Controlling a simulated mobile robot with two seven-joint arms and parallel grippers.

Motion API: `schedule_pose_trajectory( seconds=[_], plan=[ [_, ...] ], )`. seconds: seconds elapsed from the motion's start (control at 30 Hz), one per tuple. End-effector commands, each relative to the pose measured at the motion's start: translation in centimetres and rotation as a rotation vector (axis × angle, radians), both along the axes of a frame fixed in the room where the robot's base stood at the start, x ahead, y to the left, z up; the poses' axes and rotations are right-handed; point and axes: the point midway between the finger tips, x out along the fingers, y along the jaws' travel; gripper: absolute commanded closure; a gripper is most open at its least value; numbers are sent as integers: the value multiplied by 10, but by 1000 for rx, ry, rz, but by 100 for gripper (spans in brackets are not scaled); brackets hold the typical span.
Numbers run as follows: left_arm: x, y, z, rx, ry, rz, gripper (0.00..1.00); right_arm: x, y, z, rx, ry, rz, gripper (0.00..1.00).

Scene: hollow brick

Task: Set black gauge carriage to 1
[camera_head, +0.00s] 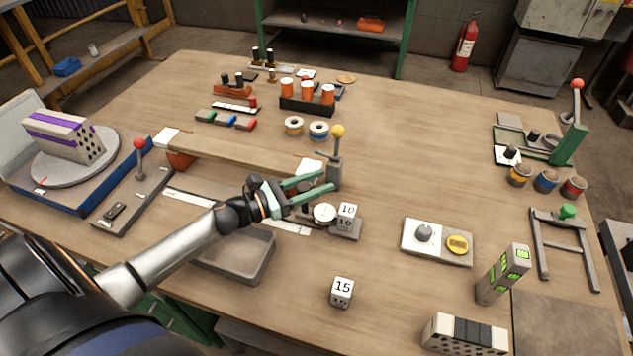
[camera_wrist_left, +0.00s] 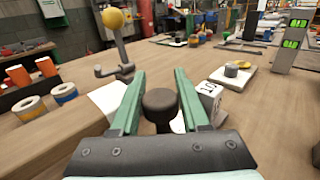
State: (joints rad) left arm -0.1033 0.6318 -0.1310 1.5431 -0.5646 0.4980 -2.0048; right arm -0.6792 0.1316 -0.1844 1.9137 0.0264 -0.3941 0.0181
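My left gripper (camera_head: 327,181) is open above the middle of the table, with its green fingers apart. In the left wrist view, a round black knob (camera_wrist_left: 160,103) shows between the two open fingers (camera_wrist_left: 160,76), with gaps on both sides. It looks like the handle of the black gauge carriage, but its base is hidden. My right gripper is not in view.
A grey tray (camera_head: 262,262) lies below my arm. A block marked 15 (camera_head: 341,291) stands in front, with clear table around it.

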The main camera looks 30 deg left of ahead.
Motion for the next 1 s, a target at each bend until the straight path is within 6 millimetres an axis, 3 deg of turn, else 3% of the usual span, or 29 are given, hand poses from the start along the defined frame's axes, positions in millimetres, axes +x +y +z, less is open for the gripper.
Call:
schedule_pose_trajectory(
  seconds=[0.03, 0.37, 1.0],
  plan=[
    [0, 0, 0, 0, 0, 0, 62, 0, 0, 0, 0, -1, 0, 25],
    [0, 0, 0, 0, 0, 0, 99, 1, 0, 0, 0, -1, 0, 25],
    [0, 0, 0, 0, 0, 0, 100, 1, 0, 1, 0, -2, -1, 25]
  ],
)
